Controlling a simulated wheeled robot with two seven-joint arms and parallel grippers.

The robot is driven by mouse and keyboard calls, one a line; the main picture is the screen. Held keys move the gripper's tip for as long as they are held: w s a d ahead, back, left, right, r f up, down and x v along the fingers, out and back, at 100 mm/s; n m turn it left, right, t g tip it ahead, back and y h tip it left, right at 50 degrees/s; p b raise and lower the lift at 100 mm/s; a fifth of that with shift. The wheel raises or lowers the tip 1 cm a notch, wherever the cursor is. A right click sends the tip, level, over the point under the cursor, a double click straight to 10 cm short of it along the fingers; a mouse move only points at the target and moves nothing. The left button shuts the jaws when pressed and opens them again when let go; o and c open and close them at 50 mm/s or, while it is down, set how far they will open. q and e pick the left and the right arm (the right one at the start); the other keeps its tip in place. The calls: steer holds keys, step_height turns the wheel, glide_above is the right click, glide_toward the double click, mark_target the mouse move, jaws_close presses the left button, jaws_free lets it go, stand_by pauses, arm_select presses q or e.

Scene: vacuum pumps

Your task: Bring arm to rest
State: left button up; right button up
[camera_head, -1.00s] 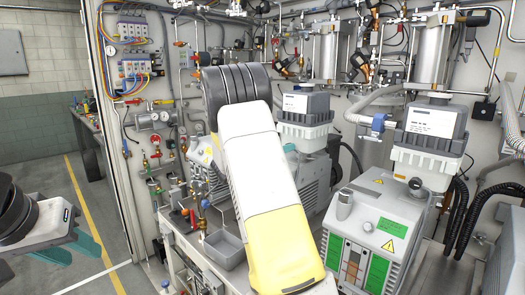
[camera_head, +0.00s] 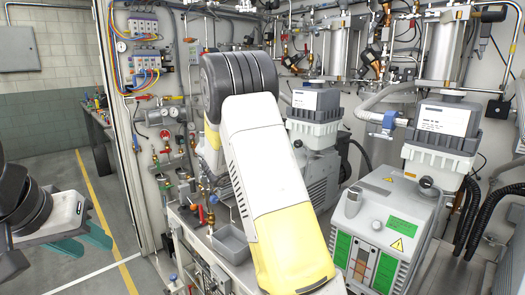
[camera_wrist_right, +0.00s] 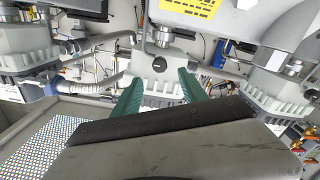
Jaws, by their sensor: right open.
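My left gripper (camera_head: 84,243) shows at the lower left of the head view, its teal fingers apart and empty above the grey floor. My white and yellow arm fills the middle of the head view, and its hand is out of sight there. In the right wrist view my right gripper (camera_wrist_right: 160,90) is open, with its two teal fingers spread and nothing between them. A light grey pump part (camera_wrist_right: 158,85) with a dark round knob lies beyond the fingertips; I see no clear contact with it.
A pump unit with green panels (camera_head: 385,230) stands right of my arm. Another pump (camera_head: 315,115) stands behind it. A grey open bin (camera_head: 231,243) sits on the bench. Pipes and valves (camera_head: 165,140) cover the back wall.

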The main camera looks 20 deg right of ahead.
steer(key=s+a+f+n+g+y, duration=0.1)
steer(key=s+f+g+y, duration=0.2)
steer(key=s, duration=0.7)
steer(key=s+a+f+n+g+y, duration=0.1)
steer(key=s+g+y, duration=0.1)
steer(key=s+y, duration=0.6)
steer(key=s+a+r+n+t+y, duration=0.2)
steer(key=s+a+n+y, duration=0.1)
steer(key=s+a, duration=0.4)
steer(key=s+a+r+n+t+y, duration=0.2)
steer(key=s+a+n+y, duration=0.2)
steer(key=s+a, duration=0.3)
steer(key=a, duration=0.4)
steer(key=shift+s+a+y, duration=0.3)
steer(key=shift+y, duration=0.1)
